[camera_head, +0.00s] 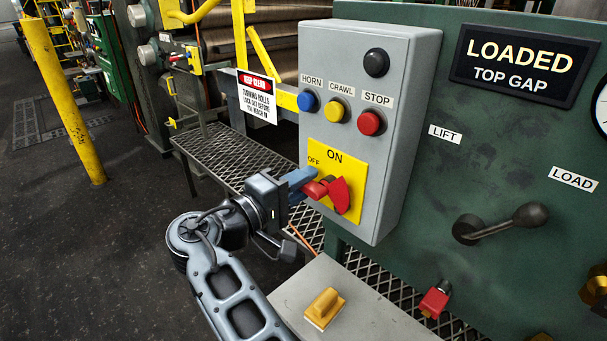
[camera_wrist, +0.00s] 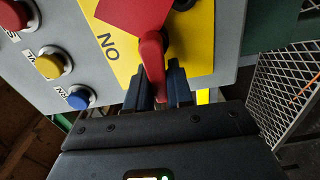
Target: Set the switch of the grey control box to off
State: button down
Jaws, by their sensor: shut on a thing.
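The grey control box (camera_head: 350,60) stands in the middle of the head view. Its yellow plate (camera_head: 348,160) reads ON at the top and OFF at the upper left. The red switch (camera_head: 341,196) on this plate has its handle pointing left, toward the OFF side. My gripper (camera_head: 308,186) reaches in from the left and is shut on the handle. In the wrist view, the red handle (camera_wrist: 152,62) runs down between the two dark fingers of my gripper (camera_wrist: 157,85). The OFF label is not visible there.
Blue (camera_head: 308,102), yellow (camera_head: 336,111) and red (camera_head: 370,123) buttons sit above the plate. A green panel (camera_head: 480,150) with a black lever (camera_head: 500,224) stands to the right.

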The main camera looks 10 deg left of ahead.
jog(key=shift+a+f+n, duration=0.1)
jog(key=shift+f+n, duration=0.05)
jog(key=shift+n, duration=0.15)
dwell(0.4)
jog(key=c, duration=1.1)
grip_release()
jog(key=b+v, duration=0.1)
jog(key=v, duration=0.6)
jog(key=shift+s+a, duration=0.2)
jog(key=shift+s, duration=0.1)
